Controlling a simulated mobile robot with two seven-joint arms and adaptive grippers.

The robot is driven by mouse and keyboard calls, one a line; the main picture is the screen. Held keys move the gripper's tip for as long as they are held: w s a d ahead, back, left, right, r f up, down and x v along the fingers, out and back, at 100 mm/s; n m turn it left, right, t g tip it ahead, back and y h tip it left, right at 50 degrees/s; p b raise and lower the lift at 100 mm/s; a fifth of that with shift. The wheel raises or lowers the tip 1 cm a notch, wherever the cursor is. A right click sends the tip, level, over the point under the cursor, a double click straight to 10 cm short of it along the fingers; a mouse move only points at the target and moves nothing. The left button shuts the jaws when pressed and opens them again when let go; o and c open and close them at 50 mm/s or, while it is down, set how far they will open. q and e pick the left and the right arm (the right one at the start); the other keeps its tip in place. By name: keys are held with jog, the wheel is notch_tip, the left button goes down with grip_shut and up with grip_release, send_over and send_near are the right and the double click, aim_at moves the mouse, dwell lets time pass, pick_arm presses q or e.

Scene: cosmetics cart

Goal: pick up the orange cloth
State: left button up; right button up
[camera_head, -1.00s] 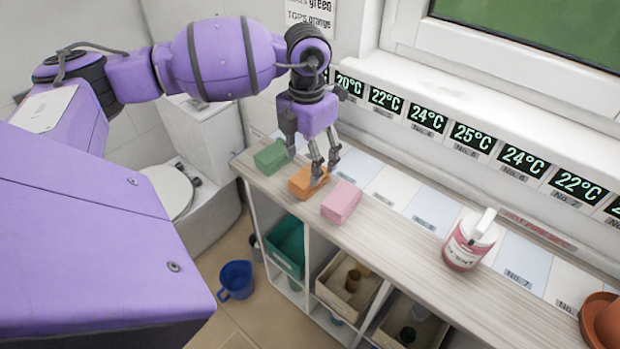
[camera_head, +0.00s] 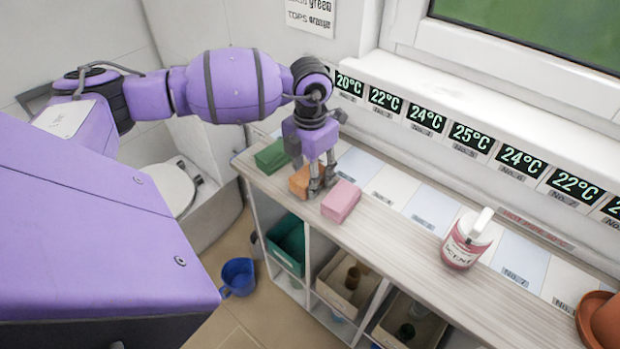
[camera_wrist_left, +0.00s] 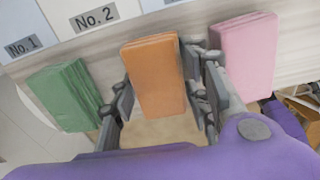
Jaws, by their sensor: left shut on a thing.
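The orange cloth (camera_head: 301,179) is a folded block on the wooden shelf top, between a green cloth (camera_head: 271,156) and a pink cloth (camera_head: 341,201). In the left wrist view the orange cloth (camera_wrist_left: 156,77) lies between the fingers of my left gripper (camera_wrist_left: 168,98). In the head view my left gripper (camera_head: 315,186) points down at the orange cloth, shut on it, and partly covers its right side. The cloth appears to be still at the shelf surface. My right gripper is not in view.
The green cloth (camera_wrist_left: 64,95) and pink cloth (camera_wrist_left: 245,55) stand close on either side of the gripper. A pink-and-white bottle (camera_head: 467,240) and terracotta pots (camera_head: 604,320) are farther right. Bins fill the shelves below. A blue bucket (camera_head: 238,277) stands on the floor.

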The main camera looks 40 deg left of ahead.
pick_arm(q)
jog(key=shift+c, duration=0.4)
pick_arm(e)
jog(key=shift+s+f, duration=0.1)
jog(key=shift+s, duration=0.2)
pick_arm(q)
jog(key=shift+r, duration=0.15)
